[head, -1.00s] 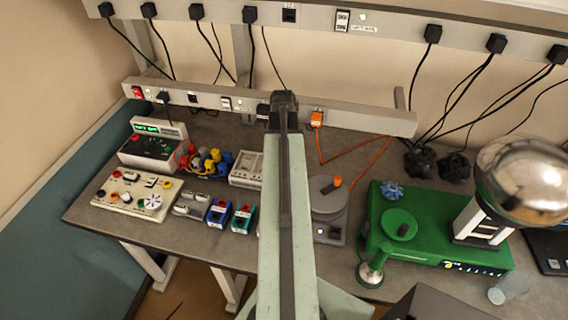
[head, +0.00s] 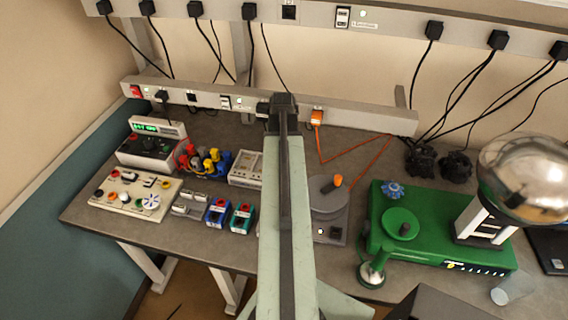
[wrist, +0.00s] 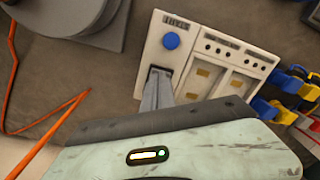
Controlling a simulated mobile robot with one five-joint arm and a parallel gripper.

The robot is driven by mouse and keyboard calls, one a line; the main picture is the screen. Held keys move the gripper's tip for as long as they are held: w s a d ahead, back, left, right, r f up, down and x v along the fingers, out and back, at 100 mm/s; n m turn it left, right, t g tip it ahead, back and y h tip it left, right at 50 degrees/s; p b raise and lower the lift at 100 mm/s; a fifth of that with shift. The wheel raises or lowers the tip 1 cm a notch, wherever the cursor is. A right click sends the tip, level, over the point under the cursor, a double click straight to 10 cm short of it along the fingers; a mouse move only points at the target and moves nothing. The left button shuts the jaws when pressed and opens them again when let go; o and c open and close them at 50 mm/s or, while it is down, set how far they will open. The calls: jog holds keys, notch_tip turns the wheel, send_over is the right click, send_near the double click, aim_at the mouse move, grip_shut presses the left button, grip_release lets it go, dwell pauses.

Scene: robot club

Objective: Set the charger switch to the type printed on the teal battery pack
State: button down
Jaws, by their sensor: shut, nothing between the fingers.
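The teal battery pack (head: 242,217) stands near the front of the bench beside a blue pack (head: 218,212); any print on it is too small to read. The white charger (head: 246,168) is partly hidden behind my arm in the head view. In the wrist view the charger (wrist: 236,50) shows a small display, a blue round button (wrist: 171,41) and two bays. My gripper (wrist: 157,76) is shut and empty, its grey fingertips over a dark slot in the charger below the blue button. They hide most of the slot, and I cannot tell whether they touch it.
Yellow and blue clips (head: 211,160) lie beside the charger. A control panel (head: 134,193) is at the left. A grey turntable device (head: 329,195) with an orange cable stands on the charger's other side. A green machine (head: 440,250) fills the right.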

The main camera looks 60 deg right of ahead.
notch_tip(320, 180, up, 7)
jog(key=p, duration=0.7)
jog(key=shift+f, duration=0.1)
dwell(0.4)
jog(key=shift+n, duration=0.9)
jog(key=w+a, duration=0.3)
jog(key=w+a+f+b, duration=0.1)
jog(key=w+a, duration=0.2)
jog(key=w+a+f+b, duration=0.1)
jog(key=w+a, duration=0.2)
jog(key=shift+w+a+f, duration=0.1)
jog(key=shift+w, duration=0.05)
jog(key=w+a+f+n+b, duration=0.1)
jog(key=w+a, duration=0.3)
jog(key=a, duration=0.4)
jog(key=w+a+f+n+b, duration=0.1)
jog(key=w+a, duration=0.3)
jog(key=a, duration=0.5)
jog(key=w+a+f+n+b, duration=0.2)
jog(key=w+a, duration=0.1)
jog(key=a, duration=0.6)
jog(key=shift+w, duration=0.4)
jog(key=a+f+n+b, duration=0.1)
jog(key=a+n, duration=0.1)
jog(key=a, duration=1.2)
jog(key=shift+w+a+f+n, duration=0.15)
jog(key=shift+w+a+n, duration=0.15)
jog(key=shift+a, duration=0.05)
